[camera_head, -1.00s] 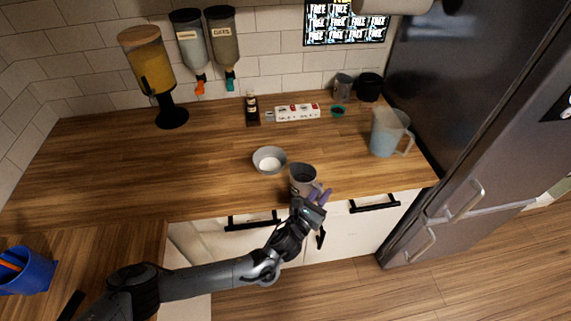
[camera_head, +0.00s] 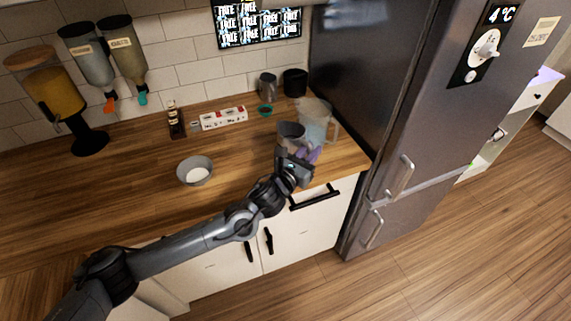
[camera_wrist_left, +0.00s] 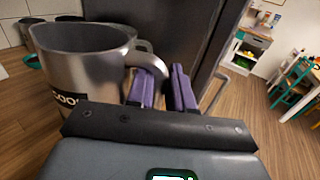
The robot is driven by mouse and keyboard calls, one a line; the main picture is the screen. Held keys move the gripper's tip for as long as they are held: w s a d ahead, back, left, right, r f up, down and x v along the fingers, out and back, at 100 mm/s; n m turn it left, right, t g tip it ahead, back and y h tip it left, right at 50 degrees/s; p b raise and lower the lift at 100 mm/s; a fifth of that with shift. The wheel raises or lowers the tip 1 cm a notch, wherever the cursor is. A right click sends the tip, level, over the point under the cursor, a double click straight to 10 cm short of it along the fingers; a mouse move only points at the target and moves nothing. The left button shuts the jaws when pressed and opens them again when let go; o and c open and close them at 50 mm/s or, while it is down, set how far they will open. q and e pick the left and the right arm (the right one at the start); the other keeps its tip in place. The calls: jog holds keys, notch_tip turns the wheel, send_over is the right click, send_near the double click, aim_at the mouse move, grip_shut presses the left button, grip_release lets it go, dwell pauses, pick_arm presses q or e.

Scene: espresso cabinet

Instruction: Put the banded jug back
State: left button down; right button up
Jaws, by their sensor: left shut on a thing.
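A steel jug (camera_head: 290,134) with a dark band marked with pale digits is in my left gripper (camera_head: 298,158). The purple fingers of the left gripper are shut on the jug's handle, and the jug looks roughly upright. In the left wrist view the jug (camera_wrist_left: 80,60) fills the left side, with its handle reaching the fingers (camera_wrist_left: 163,88). In the head view it is near the right front part of the counter, overlapping a clear pitcher (camera_head: 313,120) behind it. I cannot tell the gap between them. My right gripper is not in view.
A grey bowl (camera_head: 195,171) with white contents stands on the wooden counter (camera_head: 120,190). A grey metal cup (camera_head: 268,86), a black container (camera_head: 295,82), a small teal item (camera_head: 265,110), a power strip (camera_head: 223,117) and a dark bottle (camera_head: 176,120) stand at the back. The fridge (camera_head: 400,110) bounds the right.

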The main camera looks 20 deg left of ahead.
pick_arm(q)
jog(key=shift+w+a+f+b, duration=0.2)
jog(key=shift+w+a+f, duration=0.45)
jog(key=shift+a+f, duration=1.25)
jog(key=shift+w+a+f+b, duration=0.25)
jog(key=shift+w+a+f, duration=0.4)
jog(key=shift+a+f, duration=1.25)
jog(key=shift+w+a+f+b, duration=0.2)
jog(key=shift+w+a+f, duration=0.45)
jog(key=shift+a+f, duration=1.25)
jog(key=shift+a+r, duration=0.5)
jog(key=shift+a, duration=0.05)
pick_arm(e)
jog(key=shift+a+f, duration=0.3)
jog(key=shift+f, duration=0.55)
pick_arm(q)
jog(key=shift+f, duration=0.15)
jog(key=c, duration=1)
grip_release()
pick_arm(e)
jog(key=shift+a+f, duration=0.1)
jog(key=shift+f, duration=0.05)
